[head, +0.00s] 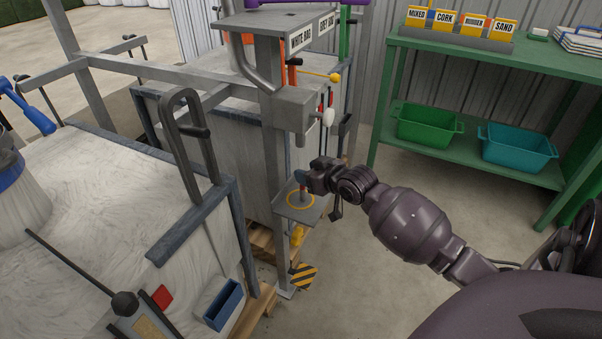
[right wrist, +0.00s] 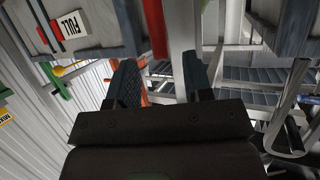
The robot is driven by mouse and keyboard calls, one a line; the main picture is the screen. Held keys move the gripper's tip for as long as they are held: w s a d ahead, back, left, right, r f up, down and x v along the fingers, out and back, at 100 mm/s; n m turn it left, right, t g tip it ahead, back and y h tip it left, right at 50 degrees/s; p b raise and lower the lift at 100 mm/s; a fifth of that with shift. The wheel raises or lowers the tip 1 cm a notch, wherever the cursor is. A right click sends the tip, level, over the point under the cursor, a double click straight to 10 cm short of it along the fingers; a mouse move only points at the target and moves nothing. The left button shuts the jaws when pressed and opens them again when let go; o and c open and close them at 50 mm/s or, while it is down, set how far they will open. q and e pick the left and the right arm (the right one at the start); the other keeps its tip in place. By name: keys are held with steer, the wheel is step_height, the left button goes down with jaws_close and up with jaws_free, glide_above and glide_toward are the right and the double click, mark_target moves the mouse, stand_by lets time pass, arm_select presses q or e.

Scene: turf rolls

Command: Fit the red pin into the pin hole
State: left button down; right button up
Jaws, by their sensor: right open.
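My right gripper (head: 303,178) is beside the grey steel post, just above a small plate (head: 289,213) with a yellow ring. A short grey upright piece (head: 303,193) stands at the ring, below the fingers. In the right wrist view the two fingers (right wrist: 162,88) are apart, with nothing clearly held between them. A narrow red piece (right wrist: 155,28) shows beyond the fingertips; I cannot tell if it is the red pin. Small red upright pieces (head: 331,97) hang near the post in the head view. I cannot make out the pin hole. My left gripper is out of view.
A grey block (head: 297,108) juts from the post above my right gripper. A green shelf (head: 470,60) stands right; the floor before it is clear.

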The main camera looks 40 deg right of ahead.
steer(key=w+f, duration=0.1)
steer(key=w+f+b, duration=0.1)
steer(key=w, duration=0.1)
steer(key=shift+a+f, duration=0.15)
steer(key=shift+f, duration=0.1)
steer(key=shift+w+b, duration=0.25)
steer(key=shift+b, duration=0.05)
steer(key=shift+w+r, duration=0.15)
steer(key=shift+w, duration=0.05)
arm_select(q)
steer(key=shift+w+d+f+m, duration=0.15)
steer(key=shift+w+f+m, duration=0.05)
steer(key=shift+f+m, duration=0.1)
arm_select(e)
jaws_close()
